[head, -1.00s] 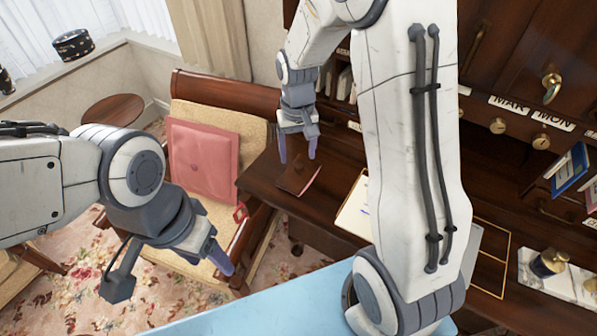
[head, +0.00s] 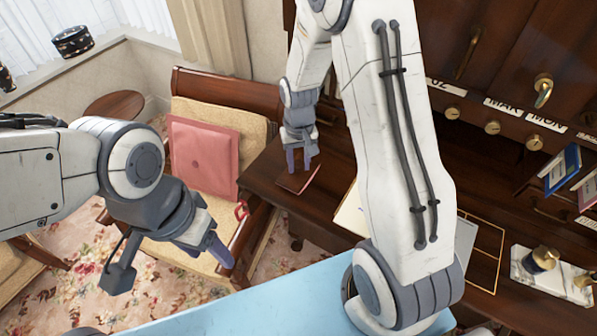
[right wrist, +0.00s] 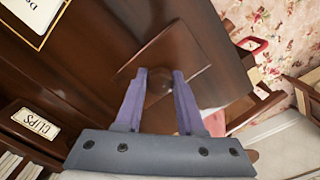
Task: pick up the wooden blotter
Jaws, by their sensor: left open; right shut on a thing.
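The wooden blotter (head: 294,184) is a small dark brown piece at the left end of the desk. I cannot tell whether the blotter is clear of the desk top. My left gripper (head: 216,254) is open and empty, off to the left in front of the chair.
The dark desk (head: 262,174) has papers (head: 349,212) right of the blotter and a marble stand (head: 548,272) at far right. Labelled drawers rise behind. A chair with a pink cushion (head: 202,158) stands left of the desk. The right wrist view shows a "CLIPS" label (right wrist: 36,122).

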